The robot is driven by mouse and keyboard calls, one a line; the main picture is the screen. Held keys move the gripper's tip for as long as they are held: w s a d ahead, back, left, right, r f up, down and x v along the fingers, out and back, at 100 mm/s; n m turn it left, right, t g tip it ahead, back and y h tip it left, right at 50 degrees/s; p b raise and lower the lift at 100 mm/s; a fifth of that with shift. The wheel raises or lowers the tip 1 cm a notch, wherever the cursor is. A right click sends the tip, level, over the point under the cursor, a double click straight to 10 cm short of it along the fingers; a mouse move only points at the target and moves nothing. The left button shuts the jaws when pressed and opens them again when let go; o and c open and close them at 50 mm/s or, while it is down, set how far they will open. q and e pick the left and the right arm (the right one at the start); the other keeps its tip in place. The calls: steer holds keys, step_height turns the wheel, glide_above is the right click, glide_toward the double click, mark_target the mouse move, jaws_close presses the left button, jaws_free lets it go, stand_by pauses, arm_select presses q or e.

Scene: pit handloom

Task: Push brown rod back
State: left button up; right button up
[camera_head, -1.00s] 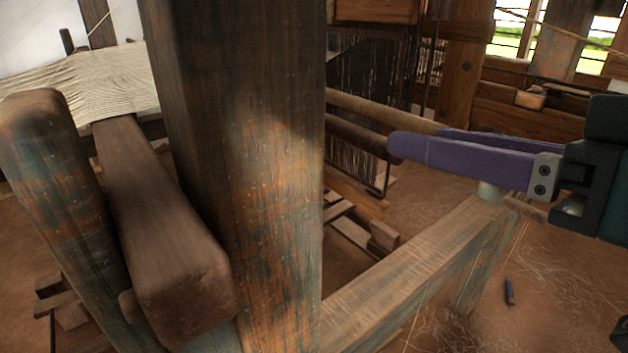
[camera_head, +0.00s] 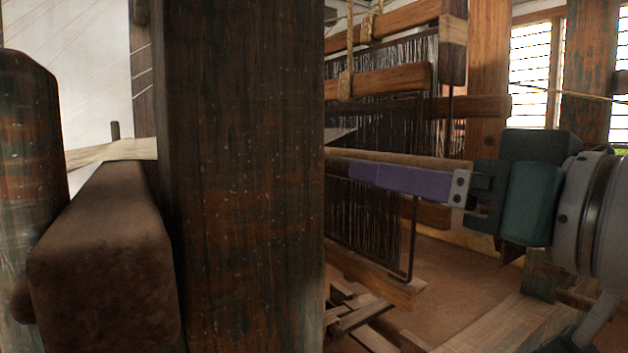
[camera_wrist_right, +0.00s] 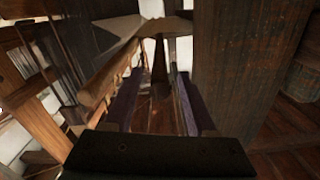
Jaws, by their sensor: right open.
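A long brown rod (camera_head: 410,158) runs level across the loom in the head view, from behind the thick post to near my right wrist. My right gripper (camera_head: 352,173) has purple fingers that point left along the rod, in front of it and overlapping it in the picture. I cannot tell whether they touch. In the right wrist view the two fingers of the gripper (camera_wrist_right: 155,95) are spread apart, with nothing clearly held between them. A rod-like piece (camera_wrist_right: 112,72) runs beside the left finger there. My left gripper does not show.
A thick dark post (camera_head: 240,180) blocks much of the head view and hides the rod's far part. A blocky brown beam (camera_head: 105,260) stands at left. Heddle frames (camera_head: 380,82) hang behind the gripper. A low wooden beam (camera_head: 500,325) lies below my arm.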

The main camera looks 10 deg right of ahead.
steer(key=shift+x, duration=1.45)
steer(key=shift+c, duration=0.3)
jaws_close()
